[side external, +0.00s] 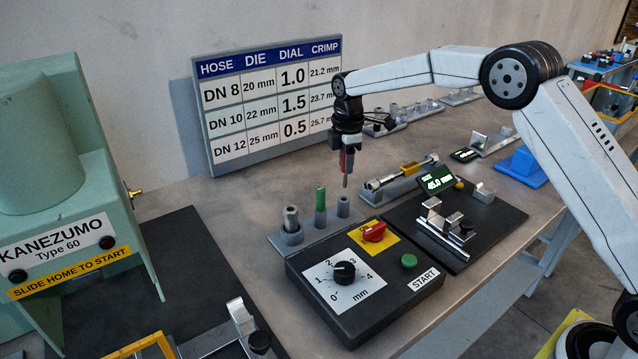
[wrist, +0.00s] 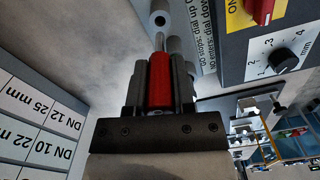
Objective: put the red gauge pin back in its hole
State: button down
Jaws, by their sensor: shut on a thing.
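My gripper (side external: 347,156) is shut on the red gauge pin (side external: 342,162) and holds it roughly upright, its bare metal tip pointing down. In the wrist view the red pin (wrist: 159,82) sits between the two dark fingers of my gripper (wrist: 160,68). The grey pin holder (side external: 306,235) stands below, with several round sockets. Its right socket (side external: 343,206) looks empty, and the pin tip is above it, apart from it. A green pin (side external: 320,198) stands in the middle socket and a grey one (side external: 290,217) in the left. In the wrist view a socket with an open hole (wrist: 159,19) shows beyond the tip.
A black control box (side external: 362,292) with a dial and red switch stands in front of the holder. A green press (side external: 55,170) is at the left, a crimp chart (side external: 265,100) behind. A silver gauge with a brass part (side external: 403,172) lies right of the pin.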

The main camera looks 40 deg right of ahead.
aim_at(345, 186)
jog(key=shift+f, duration=1.2)
jog(key=shift+f, duration=2.8)
dwell(0.5)
jog(key=shift+c, duration=1.9)
grip_release()
jog(key=shift+r, duration=0.15)
jog(key=shift+r, duration=3.75)
